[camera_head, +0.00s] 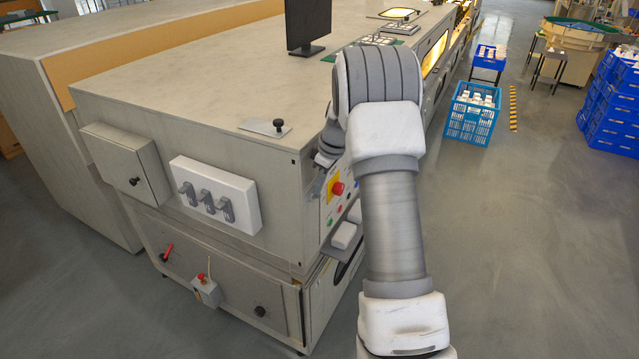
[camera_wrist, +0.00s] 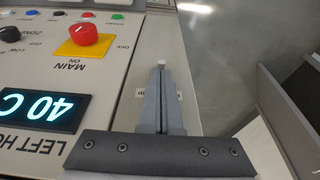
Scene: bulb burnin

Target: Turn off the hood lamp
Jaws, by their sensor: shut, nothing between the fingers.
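My gripper (camera_wrist: 161,72) is shut and empty, its fingers together over the right edge strip of a control panel in the wrist view. A small pale tip (camera_wrist: 161,63) shows at the fingers' end; I cannot tell whether it is a switch or part of the fingers. A small white label (camera_wrist: 179,96) beside the fingers is mostly hidden behind them. The panel (camera_wrist: 120,75) reads upside down. I cannot pick out the hood lamp or a switch for it.
A red knob on a yellow plate marked MAIN (camera_wrist: 83,34) lies left of the fingers. A lit display (camera_wrist: 42,108) reads 40 C. Blue, red and green buttons line the panel top. A blue crate (camera_head: 472,115) stands on the floor, with free floor right of my arm.

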